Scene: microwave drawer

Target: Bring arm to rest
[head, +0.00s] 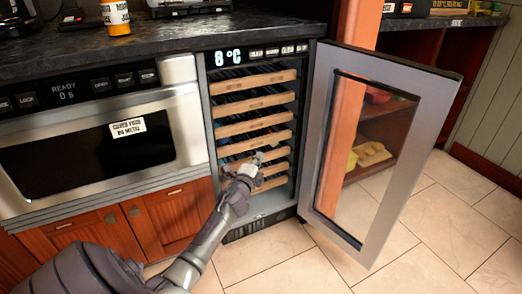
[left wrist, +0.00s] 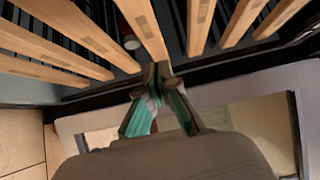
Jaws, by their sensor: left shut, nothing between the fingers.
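My left arm comes in from the lower left in the head view. My left gripper (head: 262,157) is shut and empty at the front of the open wine cooler (head: 252,85), by its lower wooden racks. In the left wrist view the gripper's fingertips (left wrist: 160,72) meet, close to the front edge of a wooden rack (left wrist: 146,30); I cannot tell whether they touch it. My right gripper is not in view.
The cooler's glass door (head: 330,190) stands open on the right. A stainless microwave drawer (head: 75,150), shut, is on the left under a dark counter (head: 180,32). An orange jar (head: 116,18) stands on the counter. The tiled floor (head: 420,250) in front is clear.

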